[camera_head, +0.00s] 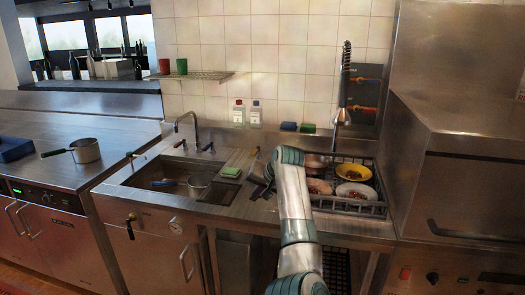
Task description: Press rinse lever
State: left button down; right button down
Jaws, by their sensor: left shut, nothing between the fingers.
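A pre-rinse spray (343,95) with a dark coiled hose hangs in front of the tiled wall, above the right part of the sink counter. Its lever is too small to make out clearly. My left gripper (259,185) is shut and empty. It is over the counter between the sink basin and the dish rack, left of and lower than the spray. My right gripper is not in view.
A black dish rack (352,207) holds several bowls, one yellow (353,172), below the spray. A steel hood-type machine (460,180) stands close on the right.

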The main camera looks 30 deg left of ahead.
aim_at(254, 154)
jog(key=i+j, duration=0.15)
jog(key=i, duration=0.3)
jog(key=i+j, duration=0.2)
jog(key=i, duration=0.25)
jog(key=i+j, duration=0.15)
jog(key=i, duration=0.3)
